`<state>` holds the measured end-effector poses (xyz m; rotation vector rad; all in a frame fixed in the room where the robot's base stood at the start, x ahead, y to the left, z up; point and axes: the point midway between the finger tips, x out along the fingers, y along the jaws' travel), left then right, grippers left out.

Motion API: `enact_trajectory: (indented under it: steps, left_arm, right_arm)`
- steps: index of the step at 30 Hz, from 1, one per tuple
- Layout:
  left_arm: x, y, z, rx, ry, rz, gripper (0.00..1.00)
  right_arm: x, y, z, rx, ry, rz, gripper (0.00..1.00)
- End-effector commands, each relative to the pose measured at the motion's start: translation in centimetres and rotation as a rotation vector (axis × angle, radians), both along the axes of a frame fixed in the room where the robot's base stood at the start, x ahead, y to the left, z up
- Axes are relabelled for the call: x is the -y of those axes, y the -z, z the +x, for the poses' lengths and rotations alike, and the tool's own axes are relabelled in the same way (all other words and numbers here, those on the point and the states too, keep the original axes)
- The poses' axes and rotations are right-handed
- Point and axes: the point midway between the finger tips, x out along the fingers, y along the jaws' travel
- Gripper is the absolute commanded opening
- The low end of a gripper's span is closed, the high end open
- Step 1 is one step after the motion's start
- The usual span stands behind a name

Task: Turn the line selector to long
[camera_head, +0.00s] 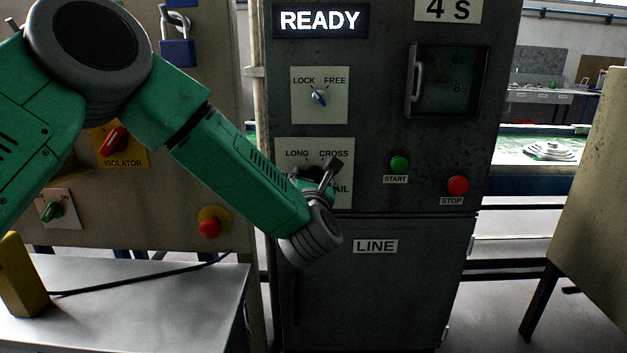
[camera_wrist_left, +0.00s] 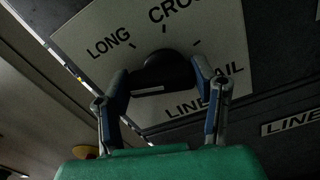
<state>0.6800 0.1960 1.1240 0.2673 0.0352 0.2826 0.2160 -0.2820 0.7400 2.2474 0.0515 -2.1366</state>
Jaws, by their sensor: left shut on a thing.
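The line selector is a black knob (camera_wrist_left: 165,73) on a pale plate (camera_wrist_left: 95,30) marked LONG, CROSS and a lower label ending in AIL. In the head view the plate (camera_head: 345,147) is partly covered by my left gripper (camera_head: 322,174). In the left wrist view my left gripper (camera_wrist_left: 160,70) has one finger on each side of the knob and is shut on it. A white mark shows on the knob's near face. Which label the knob points to cannot be told. My right gripper is not in view.
The grey cabinet also has a LOCK/FREE switch (camera_head: 319,97), a green START button (camera_head: 399,163), a red STOP button (camera_head: 458,185) and a lit READY display (camera_head: 320,20). An ISOLATOR switch (camera_head: 114,141) and a metal table (camera_head: 150,300) are at the left.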

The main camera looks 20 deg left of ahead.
Motion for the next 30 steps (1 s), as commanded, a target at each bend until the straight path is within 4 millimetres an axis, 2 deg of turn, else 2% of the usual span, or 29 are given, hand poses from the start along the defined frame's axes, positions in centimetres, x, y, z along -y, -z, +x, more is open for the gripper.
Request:
enact_trajectory:
  steps: [11,30]
  left_arm:
    - [0.2,0.5,-0.1,-0.055,0.005,0.158,0.24]
    - [0.5,0.4,0.0,-0.207,0.007,0.671,0.24]
  right_arm:
    - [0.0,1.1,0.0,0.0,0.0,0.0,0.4]
    - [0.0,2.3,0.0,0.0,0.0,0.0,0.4]
